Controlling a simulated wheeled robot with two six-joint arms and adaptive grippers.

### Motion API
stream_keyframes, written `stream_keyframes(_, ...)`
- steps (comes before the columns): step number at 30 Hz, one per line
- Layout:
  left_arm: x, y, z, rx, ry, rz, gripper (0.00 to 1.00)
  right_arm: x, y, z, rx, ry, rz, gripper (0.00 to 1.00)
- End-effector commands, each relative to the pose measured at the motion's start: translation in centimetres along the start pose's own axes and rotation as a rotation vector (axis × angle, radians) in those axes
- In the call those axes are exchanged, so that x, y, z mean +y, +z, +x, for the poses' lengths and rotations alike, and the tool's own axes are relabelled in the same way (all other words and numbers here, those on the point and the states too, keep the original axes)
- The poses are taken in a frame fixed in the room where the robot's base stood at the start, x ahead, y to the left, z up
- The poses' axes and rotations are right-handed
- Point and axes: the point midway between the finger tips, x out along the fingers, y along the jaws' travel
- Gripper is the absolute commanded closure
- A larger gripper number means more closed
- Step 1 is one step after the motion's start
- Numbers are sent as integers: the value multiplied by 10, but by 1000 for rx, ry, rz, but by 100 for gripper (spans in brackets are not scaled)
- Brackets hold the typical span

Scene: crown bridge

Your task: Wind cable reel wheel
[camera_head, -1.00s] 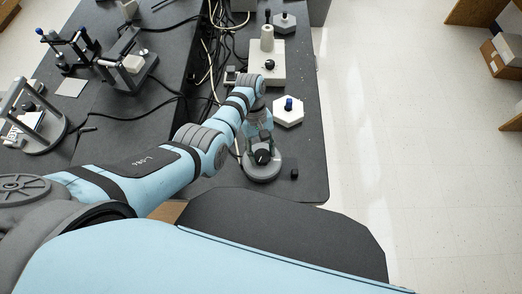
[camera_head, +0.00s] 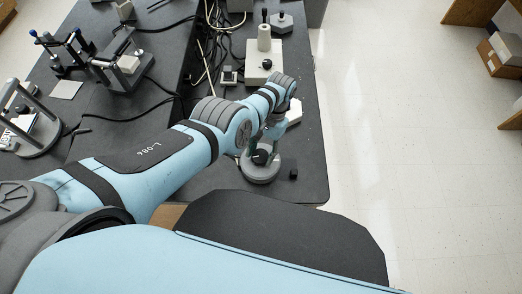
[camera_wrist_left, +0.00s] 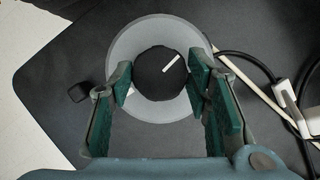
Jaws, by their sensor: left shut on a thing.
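The cable reel wheel (camera_head: 262,177) is a round grey disc lying on the near right part of the black table. A black round knob (camera_head: 260,157) stands at its centre. In the left wrist view the wheel is a grey ring (camera_wrist_left: 154,27) around the black knob (camera_wrist_left: 155,80), which has a white line on its upper right. My left gripper (camera_wrist_left: 160,88) has green-padded fingers on both sides of the knob and is shut on it. In the head view the left gripper (camera_head: 264,146) points down over the wheel, partly behind my arm. My right gripper is out of view.
A small black block (camera_head: 293,173) lies right of the wheel. A white hexagonal base (camera_head: 294,112) is partly hidden behind my wrist. A white box (camera_head: 264,72) stands farther back. Cables run left of it. The table's right edge is close.

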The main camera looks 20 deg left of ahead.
Motion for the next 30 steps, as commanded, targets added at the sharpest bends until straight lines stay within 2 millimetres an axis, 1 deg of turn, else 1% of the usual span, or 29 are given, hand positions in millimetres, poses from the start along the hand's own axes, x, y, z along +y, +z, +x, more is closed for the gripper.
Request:
stream_keyframes(6, 1, 1, 0, -1, -49, 123, 84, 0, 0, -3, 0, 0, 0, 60)
stream_keyframes(12, 2, 1, 1, -2, -77, 190, 84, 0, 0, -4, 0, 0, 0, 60)
stream_keyframes(28, 2, 1, 1, -2, -88, 216, 84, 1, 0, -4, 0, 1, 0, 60)
stream_keyframes(29, 2, 1, 1, -2, -88, 216, 54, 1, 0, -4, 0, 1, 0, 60)
stream_keyframes(30, 2, 1, 1, -2, -88, 216, 48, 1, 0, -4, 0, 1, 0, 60)
